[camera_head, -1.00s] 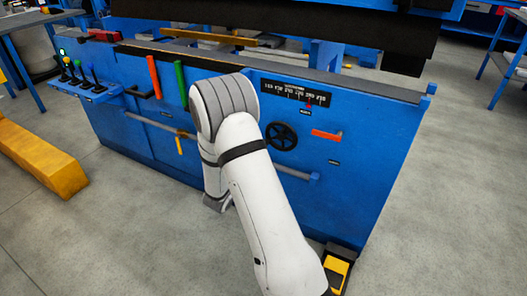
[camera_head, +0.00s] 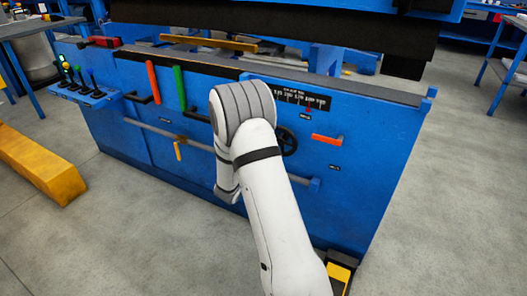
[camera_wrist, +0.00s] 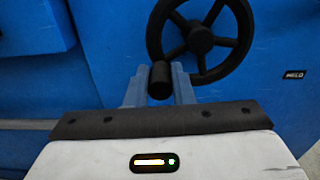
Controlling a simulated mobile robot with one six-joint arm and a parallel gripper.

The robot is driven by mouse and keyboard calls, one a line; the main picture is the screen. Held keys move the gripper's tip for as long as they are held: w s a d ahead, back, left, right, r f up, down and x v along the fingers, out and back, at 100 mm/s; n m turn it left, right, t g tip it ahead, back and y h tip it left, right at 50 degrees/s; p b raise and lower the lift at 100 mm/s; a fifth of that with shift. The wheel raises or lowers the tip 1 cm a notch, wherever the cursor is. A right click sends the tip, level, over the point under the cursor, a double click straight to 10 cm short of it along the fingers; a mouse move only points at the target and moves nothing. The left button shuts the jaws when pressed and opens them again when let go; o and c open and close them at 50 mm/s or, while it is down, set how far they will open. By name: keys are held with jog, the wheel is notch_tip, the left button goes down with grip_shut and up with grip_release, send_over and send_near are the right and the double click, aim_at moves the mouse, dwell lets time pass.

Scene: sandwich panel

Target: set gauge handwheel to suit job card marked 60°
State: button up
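The black spoked handwheel (camera_wrist: 200,38) fills the top middle of the wrist view. In the head view the handwheel (camera_head: 290,142) is partly behind my arm. Its dark crank knob (camera_wrist: 160,80) is at the wheel's lower left and points towards the wrist camera. My gripper (camera_wrist: 160,74) has its two blue-grey fingers on either side of the knob, close against it, and looks shut on it. A black gauge scale (camera_head: 302,98) with a red pointer (camera_head: 309,108) is above the wheel. Its left part is hidden by my arm, and its figures are too small to read surely.
An orange-red lever (camera_head: 327,140) is right of the wheel. Orange (camera_head: 152,80) and green (camera_head: 180,88) handles and a horizontal rod (camera_head: 150,128) are left on the blue machine front. A yellow-black pedal (camera_head: 340,273) is on the floor. The floor at right is clear.

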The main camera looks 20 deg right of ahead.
grip_shut()
jog(key=shift+d, duration=0.15)
jog(key=shift+f+n+p, duration=0.1)
jog(key=shift+n+p, duration=0.2)
jog(key=shift+s+f+n+p, duration=0.15)
jog(key=shift+n+p, duration=0.35)
jog(key=shift+p, duration=0.05)
jog(key=s+n+p, duration=0.1)
jog(key=n+p, duration=0.1)
jog(key=n, duration=0.1)
jog(key=s+d+f+n+p, duration=0.1)
jog(key=n+p, duration=0.2)
jog(key=s+d+f+n+p, duration=0.1)
jog(key=n+p, duration=0.1)
jog(key=n, duration=0.2)
jog(key=shift+s+d+f+p, duration=0.1)
jog(key=shift+d+f+p, duration=0.1)
jog(key=shift+p, duration=0.2)
